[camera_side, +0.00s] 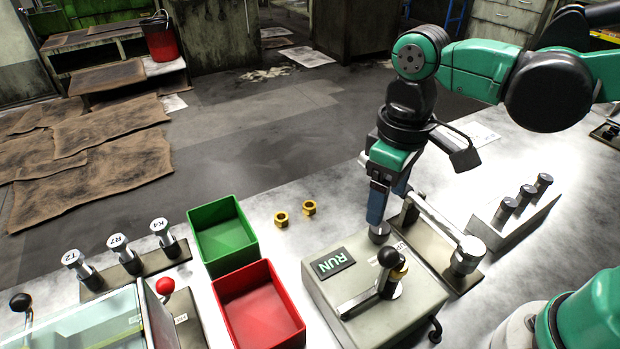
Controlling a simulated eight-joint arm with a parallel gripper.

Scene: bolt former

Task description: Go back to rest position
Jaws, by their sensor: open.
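The jaws are open, and the gap between the fingers is mostly hidden from this side. A lever with a black knob (388,258) stands on the box in front of the gripper. A metal handle bar (432,217) runs close to the right of the fingers.
A green bin (247,256) and a red bin (296,330) stand left of the box. Two brass nuts (281,218) lie behind it. Labelled bolts (117,243) stand in a rack at left. More metal pegs (526,194) stand in a block at right. The air above the table's back is clear.

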